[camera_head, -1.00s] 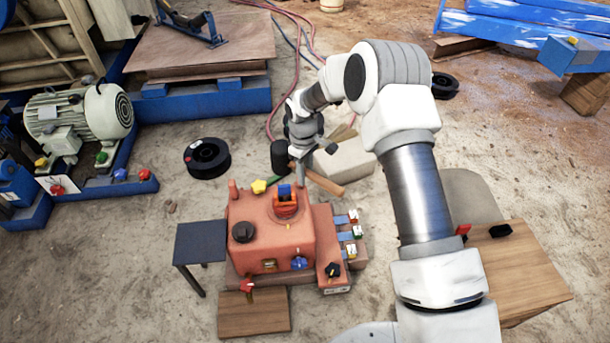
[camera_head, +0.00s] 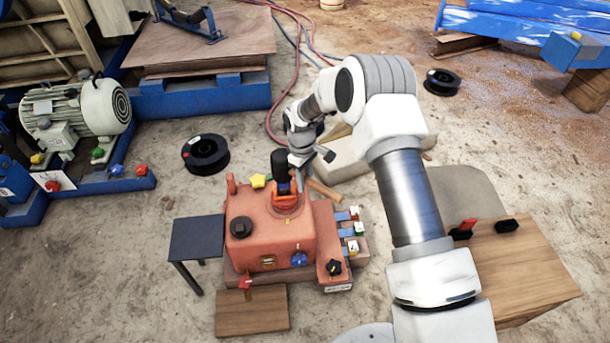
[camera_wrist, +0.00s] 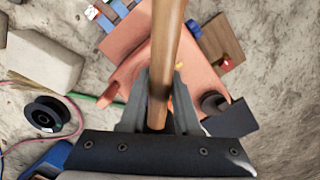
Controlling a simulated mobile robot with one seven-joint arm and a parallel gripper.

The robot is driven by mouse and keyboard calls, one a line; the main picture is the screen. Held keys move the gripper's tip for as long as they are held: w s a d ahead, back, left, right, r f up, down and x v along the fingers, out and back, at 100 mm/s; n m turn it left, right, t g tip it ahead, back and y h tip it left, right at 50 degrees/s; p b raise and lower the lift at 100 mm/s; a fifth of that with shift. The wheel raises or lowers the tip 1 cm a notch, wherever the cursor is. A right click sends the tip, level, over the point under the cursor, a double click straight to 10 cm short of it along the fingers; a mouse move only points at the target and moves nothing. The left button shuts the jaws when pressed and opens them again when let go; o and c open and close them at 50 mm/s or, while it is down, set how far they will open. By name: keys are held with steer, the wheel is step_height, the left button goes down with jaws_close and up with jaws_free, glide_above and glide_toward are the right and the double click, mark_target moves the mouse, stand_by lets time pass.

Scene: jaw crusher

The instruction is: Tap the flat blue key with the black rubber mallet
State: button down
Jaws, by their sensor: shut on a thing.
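The black rubber mallet has a dark head (camera_head: 280,163) and a wooden handle (camera_head: 323,189). My gripper (camera_head: 299,181) is shut on the handle; the wrist view shows the handle (camera_wrist: 164,60) between both fingers (camera_wrist: 158,113). The flat blue key (camera_head: 283,189) stands in an orange holder (camera_head: 287,203) on top of the red machine (camera_head: 270,238). The mallet head is just above the key in the head view and partly overlaps it; I cannot tell whether they touch. I cannot make out the key in the wrist view.
A yellow star knob (camera_head: 259,181), a black knob (camera_head: 241,228) and a blue knob (camera_head: 299,259) are on the machine. Colored switches (camera_head: 352,229) line its right side. A dark small table (camera_head: 196,238) stands left. A stone block (camera_head: 345,160) lies behind.

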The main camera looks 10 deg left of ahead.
steer(key=shift+r+p, duration=1.95)
steer(key=shift+r, duration=0.2)
steer(key=shift+r, duration=0.1)
